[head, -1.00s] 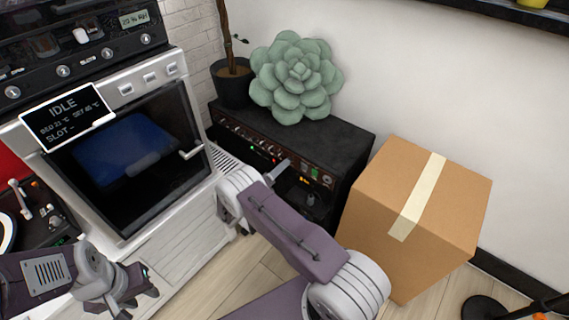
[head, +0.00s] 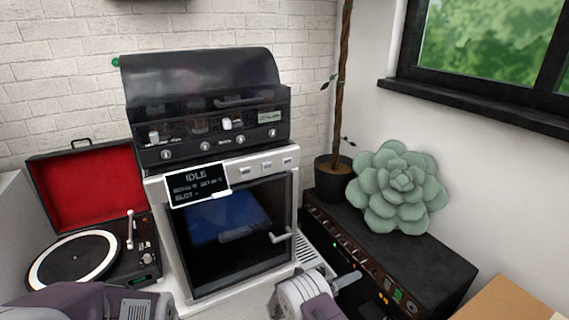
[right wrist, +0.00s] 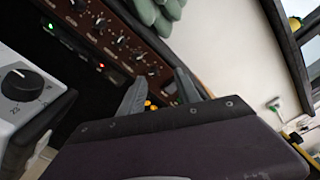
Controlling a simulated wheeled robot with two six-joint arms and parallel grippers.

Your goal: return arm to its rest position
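My right gripper (head: 348,280) shows at the bottom of the head view, partly hidden by my own wrist, in front of the black amplifier. In the right wrist view its two grey fingers (right wrist: 160,82) stand apart with nothing between them, so it is open and empty. The amplifier's knobs and lights (right wrist: 115,45) lie beyond the fingers. Part of my left arm (head: 95,303) crosses the bottom left of the head view. The left gripper itself is out of frame.
An oven-like machine (head: 285,235) with an IDLE display (head: 197,184) stands in the middle. A red-lidded turntable (head: 90,200) is on its left. The black amplifier (head: 440,265) carries a green succulent (head: 398,187) and a potted plant (head: 333,180). A cardboard box (head: 510,303) is at bottom right.

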